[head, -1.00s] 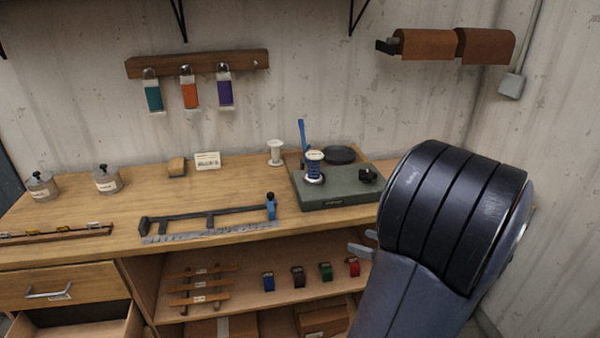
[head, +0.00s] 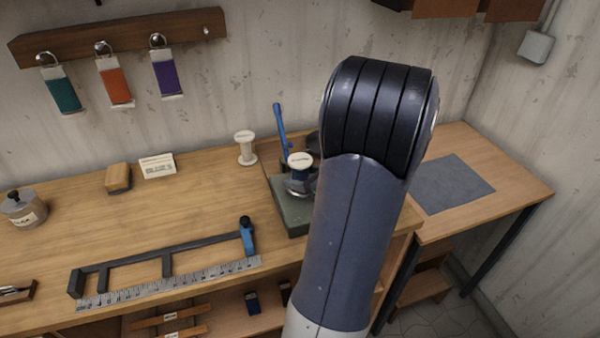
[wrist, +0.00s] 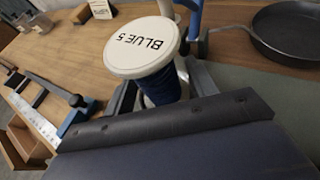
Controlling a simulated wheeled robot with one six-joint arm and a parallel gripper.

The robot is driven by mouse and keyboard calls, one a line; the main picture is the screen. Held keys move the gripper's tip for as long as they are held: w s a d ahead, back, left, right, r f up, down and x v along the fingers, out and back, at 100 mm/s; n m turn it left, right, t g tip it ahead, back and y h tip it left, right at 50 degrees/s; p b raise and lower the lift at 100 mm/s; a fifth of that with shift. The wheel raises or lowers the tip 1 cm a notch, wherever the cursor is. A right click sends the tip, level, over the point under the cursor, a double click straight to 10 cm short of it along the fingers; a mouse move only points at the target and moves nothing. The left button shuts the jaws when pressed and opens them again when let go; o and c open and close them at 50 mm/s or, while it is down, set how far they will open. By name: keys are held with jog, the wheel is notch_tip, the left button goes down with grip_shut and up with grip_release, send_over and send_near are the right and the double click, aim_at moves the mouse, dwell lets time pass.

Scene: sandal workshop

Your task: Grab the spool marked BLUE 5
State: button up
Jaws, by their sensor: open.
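The spool marked BLUE 5 (wrist: 145,47) has a white top flange with black lettering and dark blue thread below. It stands upright in the wrist view, and in the head view the spool (head: 300,161) shows just left of my arm, over the green base (head: 293,217). My gripper (wrist: 163,88) is open, with a grey finger showing on each side of the spool's thread. I cannot tell whether either finger touches it. The spool's lower end is hidden behind my gripper body. In the head view my arm hides most of the gripper.
A blue lever (head: 280,130) rises close behind the spool. A plain white spool (head: 245,148) stands to its left. A dark round pan (wrist: 290,32) lies to the right. A black frame with a ruler (head: 170,285) lies front left. A side table (head: 515,185) stands right.

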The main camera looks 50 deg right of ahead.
jog(key=shift+x, duration=1.5)
jog(key=shift+s, duration=0.1)
jog(key=c, duration=1.1)
jog(key=shift+c, duration=0.2)
jog(key=shift+r, duration=0.15)
